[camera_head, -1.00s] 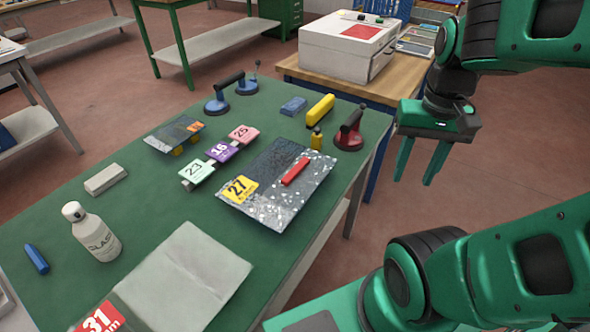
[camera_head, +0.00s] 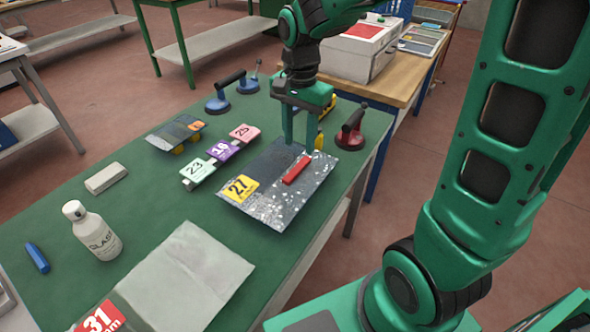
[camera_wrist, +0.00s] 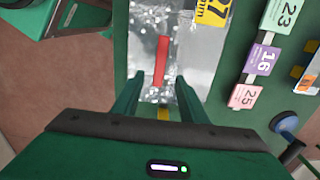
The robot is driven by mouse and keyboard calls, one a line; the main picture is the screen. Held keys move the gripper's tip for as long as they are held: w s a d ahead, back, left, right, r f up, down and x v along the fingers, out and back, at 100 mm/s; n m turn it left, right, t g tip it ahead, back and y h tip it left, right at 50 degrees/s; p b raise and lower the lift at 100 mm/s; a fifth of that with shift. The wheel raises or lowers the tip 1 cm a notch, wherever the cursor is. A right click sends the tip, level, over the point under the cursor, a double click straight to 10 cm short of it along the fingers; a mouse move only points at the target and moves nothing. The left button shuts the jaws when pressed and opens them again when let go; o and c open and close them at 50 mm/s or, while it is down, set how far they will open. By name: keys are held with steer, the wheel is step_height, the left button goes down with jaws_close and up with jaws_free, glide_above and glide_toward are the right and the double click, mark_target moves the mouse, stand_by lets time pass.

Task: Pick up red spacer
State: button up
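The red spacer (camera_head: 296,170) is a short red bar lying on the speckled glass sheet (camera_head: 262,208) that bears a yellow 27 label. It also shows in the wrist view (camera_wrist: 162,62), lengthwise just ahead of the fingers. My gripper (camera_head: 300,146) is above the far end of the glass, just beyond the spacer in the head view. In the wrist view my gripper (camera_wrist: 160,80) has its two fingers apart, with nothing held between them. The spacer appears between the lines of the fingers, apart from them.
A red suction cup (camera_head: 350,132) stands right of my gripper, with yellow items partly hidden behind the fingers. Numbered tags (camera_head: 222,151) lie left of the glass. A white bottle (camera_head: 91,232) and a grey sheet (camera_head: 185,275) are nearer. The green table (camera_head: 150,195) is clear between them.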

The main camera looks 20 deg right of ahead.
mark_target(299, 166)
steer(key=shift+f, duration=3.8)
jaws_close()
